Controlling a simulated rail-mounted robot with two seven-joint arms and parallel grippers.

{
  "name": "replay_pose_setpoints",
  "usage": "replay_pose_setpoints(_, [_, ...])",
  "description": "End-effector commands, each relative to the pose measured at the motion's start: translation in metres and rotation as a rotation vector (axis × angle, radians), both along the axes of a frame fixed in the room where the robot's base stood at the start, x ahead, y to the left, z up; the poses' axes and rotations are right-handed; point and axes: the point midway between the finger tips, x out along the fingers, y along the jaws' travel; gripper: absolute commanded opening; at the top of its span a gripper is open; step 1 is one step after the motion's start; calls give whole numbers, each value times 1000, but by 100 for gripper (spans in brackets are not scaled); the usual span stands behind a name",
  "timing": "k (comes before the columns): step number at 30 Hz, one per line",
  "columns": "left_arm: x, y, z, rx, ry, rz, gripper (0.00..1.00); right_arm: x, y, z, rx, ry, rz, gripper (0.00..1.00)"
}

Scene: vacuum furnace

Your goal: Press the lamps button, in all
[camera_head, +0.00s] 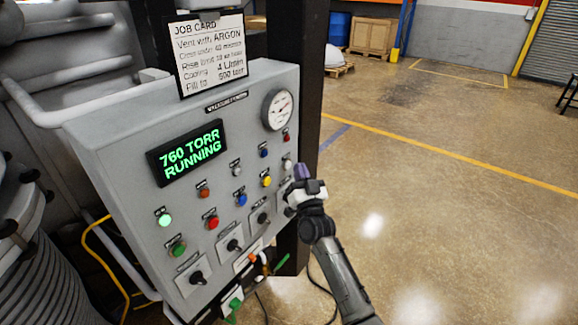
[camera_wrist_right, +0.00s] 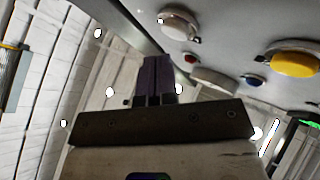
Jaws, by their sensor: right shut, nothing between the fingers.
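The grey control panel (camera_head: 120,145) carries several coloured buttons with small labels that are too small to read, so I cannot tell which one is marked lamps. A white button (camera_head: 287,163) sits near the panel's right edge. My right gripper (camera_head: 302,172) is just right of it, with its purple fingers shut and empty. In the right wrist view the shut fingers (camera_wrist_right: 158,75) point up past the panel face. A large white button (camera_wrist_right: 179,23) and a yellow button (camera_wrist_right: 295,63) show there to their right. Contact with any button is not visible. My left gripper is not in view.
The panel also has a green display (camera_head: 190,153) reading 760 TORR RUNNING, a round gauge (camera_head: 278,110), a lit pale green button (camera_head: 165,218) and black rotary switches (camera_head: 235,245). A job card (camera_head: 211,55) stands above. Open floor (camera_head: 440,190) lies to the right.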

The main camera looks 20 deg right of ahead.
Motion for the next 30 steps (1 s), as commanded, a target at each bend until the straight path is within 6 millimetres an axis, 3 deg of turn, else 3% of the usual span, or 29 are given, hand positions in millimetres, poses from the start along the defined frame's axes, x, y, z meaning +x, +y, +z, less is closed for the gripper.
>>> replay_pose_setpoints(30, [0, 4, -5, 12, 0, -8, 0, 7, 5, 0, 0, 0, 0, 0])
